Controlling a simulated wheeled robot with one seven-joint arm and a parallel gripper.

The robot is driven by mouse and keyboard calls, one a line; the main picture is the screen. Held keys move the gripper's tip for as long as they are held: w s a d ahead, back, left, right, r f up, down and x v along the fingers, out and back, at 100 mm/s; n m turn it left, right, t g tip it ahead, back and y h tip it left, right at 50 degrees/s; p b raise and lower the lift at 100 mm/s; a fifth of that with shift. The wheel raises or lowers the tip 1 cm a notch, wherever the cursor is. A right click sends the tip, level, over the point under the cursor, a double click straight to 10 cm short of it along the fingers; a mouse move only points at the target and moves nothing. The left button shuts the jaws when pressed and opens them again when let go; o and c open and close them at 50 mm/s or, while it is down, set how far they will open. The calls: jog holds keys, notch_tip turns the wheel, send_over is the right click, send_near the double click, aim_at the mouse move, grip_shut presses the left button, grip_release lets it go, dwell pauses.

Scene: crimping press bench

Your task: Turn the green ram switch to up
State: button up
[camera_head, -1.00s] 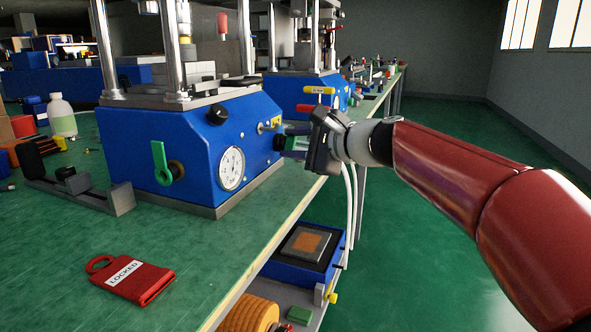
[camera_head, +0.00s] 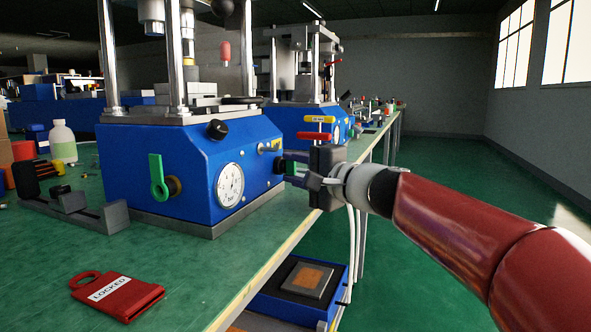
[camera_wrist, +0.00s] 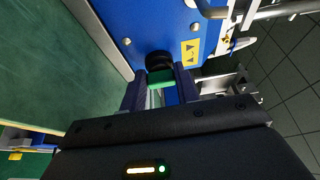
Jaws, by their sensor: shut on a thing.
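The green ram switch (camera_head: 291,168) is on the right side face of the blue press (camera_head: 150,165). In the wrist view its green handle (camera_wrist: 160,76) shows between my fingers, in front of a round black boss on the blue face. My gripper (camera_head: 289,170) is shut on the switch handle, and it also shows in the wrist view (camera_wrist: 160,88). A yellow label with arrows (camera_wrist: 190,53) is beside the boss. The fingers hide much of the handle, so I cannot tell which way it points.
A second green lever (camera_head: 157,177) and a dial gauge (camera_head: 230,185) are on the press front. A red LOCKED tag (camera_head: 118,296) lies on the green bench. The floor at right is clear.

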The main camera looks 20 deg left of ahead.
jog(key=shift+f, duration=0.1)
jog(key=o, duration=1)
jog(key=v, duration=0.7)
jog(key=shift+s+d, duration=0.15)
jog(key=shift+d, duration=0.25)
